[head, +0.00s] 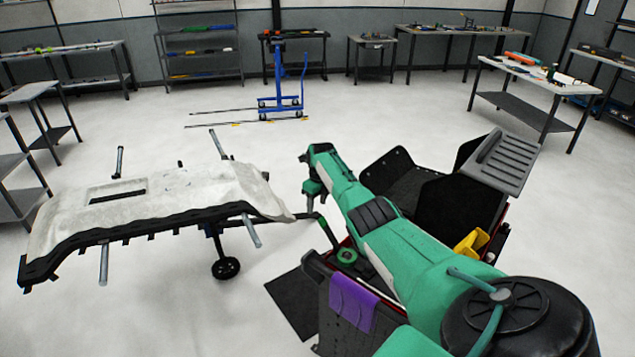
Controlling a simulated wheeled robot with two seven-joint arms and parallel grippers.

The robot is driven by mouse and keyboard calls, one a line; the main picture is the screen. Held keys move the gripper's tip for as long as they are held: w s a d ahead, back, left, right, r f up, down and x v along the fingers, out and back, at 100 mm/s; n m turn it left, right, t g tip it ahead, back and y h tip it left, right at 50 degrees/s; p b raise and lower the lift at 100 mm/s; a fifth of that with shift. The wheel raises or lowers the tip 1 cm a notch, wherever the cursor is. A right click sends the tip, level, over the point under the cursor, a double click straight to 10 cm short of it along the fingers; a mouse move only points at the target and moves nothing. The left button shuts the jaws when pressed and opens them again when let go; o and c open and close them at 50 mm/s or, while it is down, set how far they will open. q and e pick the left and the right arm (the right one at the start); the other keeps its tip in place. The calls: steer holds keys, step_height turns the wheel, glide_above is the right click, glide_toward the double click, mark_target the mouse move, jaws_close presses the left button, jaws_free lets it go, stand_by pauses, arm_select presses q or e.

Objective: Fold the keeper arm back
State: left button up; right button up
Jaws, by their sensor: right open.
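A bumper-like panel under a crumpled whitish sheet (170,195) lies on a wheeled stand, with a black edge along its near side. Grey posts stick out around it, one (250,232) at the near right and one (217,145) at the far right. I cannot tell which part is the keeper arm. A thin dark bar (327,233) with a green mark is beside the panel's right end, below my right gripper. My right gripper (311,188) is open, at the end of my teal arm, just right of the panel. Its fingers are small and partly hidden. My left gripper is out of view.
A cart with black bins (395,180), a purple cloth (352,302) and a yellow item (471,243) stands close under my right arm. A caster wheel (226,268) is below the stand. A blue lift (283,85) and workbenches (540,85) are farther back. The floor between is clear.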

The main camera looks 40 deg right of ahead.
step_height(320, 180, up, 8)
steer(key=b, duration=0.1)
steer(key=shift+s, duration=0.2)
steer(key=shift+a+f, duration=0.1)
steer(key=shift+f, duration=0.1)
stand_by(0.4)
